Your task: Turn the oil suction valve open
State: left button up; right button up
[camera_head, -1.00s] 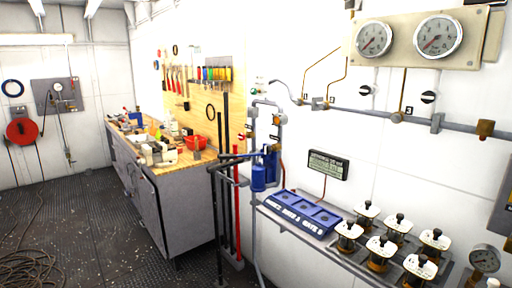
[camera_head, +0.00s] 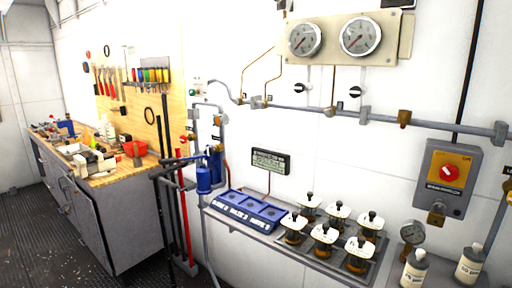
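No valve in view carries a label I can read as oil suction, so I cannot tell which one it is. Two small black-handled wall fittings sit below the gauges, a left one (camera_head: 298,88) and a right one (camera_head: 355,91). A brass fitting (camera_head: 404,118) is on the grey wall pipe. Pipework with blue canisters (camera_head: 204,180) stands left of centre, with small red parts near its top. Neither of my grippers is in view.
A workbench (camera_head: 110,225) with tools and a red bowl (camera_head: 135,148) stands at the left. A shelf holds a blue labelled tray (camera_head: 245,210), several white-topped jars (camera_head: 324,235) and two bottles, one at the right corner (camera_head: 470,264). Dark floor (camera_head: 35,235) shows at the lower left.

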aim_at(183, 139)
jog(key=i+j+z, duration=0.15)
jog(key=i+j, duration=0.4)
jog(key=i+j+z, duration=0.2)
jog(key=i+j, duration=0.35)
jog(key=i+j+z, duration=0.15)
jog(key=i+j, duration=0.35)
jog(key=j, duration=0.2)
